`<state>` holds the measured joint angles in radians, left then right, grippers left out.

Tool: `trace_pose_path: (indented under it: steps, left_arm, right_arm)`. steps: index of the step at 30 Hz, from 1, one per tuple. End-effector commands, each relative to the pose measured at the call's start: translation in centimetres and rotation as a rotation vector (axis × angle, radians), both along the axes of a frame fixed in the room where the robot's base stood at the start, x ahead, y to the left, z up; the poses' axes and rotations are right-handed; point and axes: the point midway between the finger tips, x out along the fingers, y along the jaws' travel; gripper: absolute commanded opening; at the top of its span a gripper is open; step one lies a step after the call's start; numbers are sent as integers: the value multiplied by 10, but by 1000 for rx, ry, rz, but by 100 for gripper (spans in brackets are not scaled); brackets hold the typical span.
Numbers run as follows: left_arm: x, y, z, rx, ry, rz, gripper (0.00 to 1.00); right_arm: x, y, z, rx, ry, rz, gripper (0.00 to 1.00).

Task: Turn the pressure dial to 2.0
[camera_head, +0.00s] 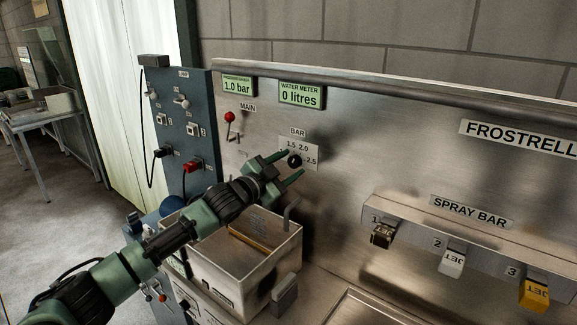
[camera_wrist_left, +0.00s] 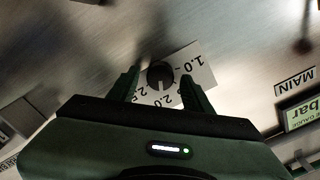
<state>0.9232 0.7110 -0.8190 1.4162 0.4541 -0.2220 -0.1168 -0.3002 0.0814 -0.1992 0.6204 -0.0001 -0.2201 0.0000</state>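The pressure dial is a black round knob (camera_head: 295,161) on a white scale plate marked BAR on the steel panel. The knob also shows in the wrist view (camera_wrist_left: 160,74), with a small pale mark on its lower side; its exact setting is hard to read. The pressure display (camera_head: 238,86) reads 1.0 bar. My left gripper (camera_head: 294,163) is open in front of the dial, its green fingers on either side of the knob. In the wrist view (camera_wrist_left: 160,88) gaps show between fingers and knob. My right gripper is out of view.
A red-tipped MAIN lever (camera_head: 230,118) is left of the dial. The water meter (camera_head: 301,94) reads 0 litres. A steel box (camera_head: 245,262) stands below my left arm. Spray bar switches, including a yellow one (camera_head: 534,293), are at right. The panel right of the dial is clear.

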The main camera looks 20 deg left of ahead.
Motion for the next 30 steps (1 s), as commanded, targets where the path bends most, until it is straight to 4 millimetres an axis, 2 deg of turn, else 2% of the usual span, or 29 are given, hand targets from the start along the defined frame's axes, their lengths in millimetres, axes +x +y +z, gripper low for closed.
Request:
trace_pose_path:
  steps: [11,14,24,30]
  left_arm:
    - [-3,2,-1,-1,0,0,53]
    - [-12,5,-3,0,1,-1,53]
    - [-59,22,-4,2,2,1,53]
    - [-72,27,-2,0,1,0,53]
  right_arm:
    - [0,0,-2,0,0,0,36]
    - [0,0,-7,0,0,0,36]
    - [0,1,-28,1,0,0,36]
    - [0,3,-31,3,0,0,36]
